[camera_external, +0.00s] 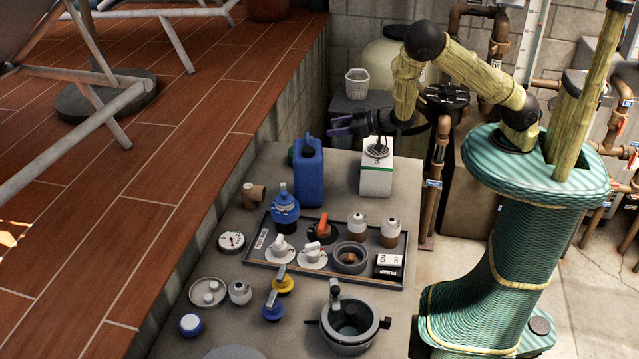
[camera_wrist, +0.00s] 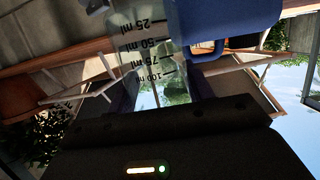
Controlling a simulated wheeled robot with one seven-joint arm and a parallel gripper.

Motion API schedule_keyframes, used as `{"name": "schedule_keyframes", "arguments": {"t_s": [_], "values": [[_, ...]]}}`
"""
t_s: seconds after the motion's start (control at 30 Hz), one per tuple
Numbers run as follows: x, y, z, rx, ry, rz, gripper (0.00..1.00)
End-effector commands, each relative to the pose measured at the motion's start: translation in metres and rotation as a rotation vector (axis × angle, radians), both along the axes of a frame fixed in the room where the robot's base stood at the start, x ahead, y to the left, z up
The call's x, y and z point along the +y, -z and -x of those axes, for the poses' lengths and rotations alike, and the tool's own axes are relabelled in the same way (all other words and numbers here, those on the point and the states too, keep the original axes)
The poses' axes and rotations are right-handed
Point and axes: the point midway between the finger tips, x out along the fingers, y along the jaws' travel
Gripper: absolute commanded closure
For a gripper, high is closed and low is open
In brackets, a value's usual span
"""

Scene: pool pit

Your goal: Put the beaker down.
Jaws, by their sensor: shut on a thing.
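The beaker (camera_wrist: 145,48) is clear, with black volume marks from 25 ml to 100 ml, and shows in the wrist view between my two fingers. My gripper (camera_external: 333,126) is shut on it. In the external view my gripper points left, above the back of the grey bench (camera_external: 232,262), close to the blue jug (camera_external: 308,178) and the white carton (camera_external: 377,178). The clear beaker cannot be made out there. In the wrist view the blue jug (camera_wrist: 208,22) shows close beyond the beaker.
A dark tray (camera_external: 262,272) with valves, knobs and fittings fills the middle of the bench. A grey pump pot (camera_external: 350,330) and several small parts stand in front. A white basket (camera_external: 356,84) stands on a grey box behind. Pipes (camera_external: 437,165) rise at the right.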

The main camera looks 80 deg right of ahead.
Motion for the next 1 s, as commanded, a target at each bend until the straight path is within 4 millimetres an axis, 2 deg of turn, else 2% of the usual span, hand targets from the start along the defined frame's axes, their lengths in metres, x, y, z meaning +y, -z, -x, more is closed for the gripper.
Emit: {"name": "schedule_keyframes", "arguments": {"t_s": [0.73,0.87,1.0], "values": [[0.002,0.001,0.001,0.000,-0.002,-0.001,0.71],[0.015,0.007,0.006,0.006,-0.015,-0.006,0.71],[0.045,0.019,0.020,0.016,-0.045,-0.015,0.71]]}}
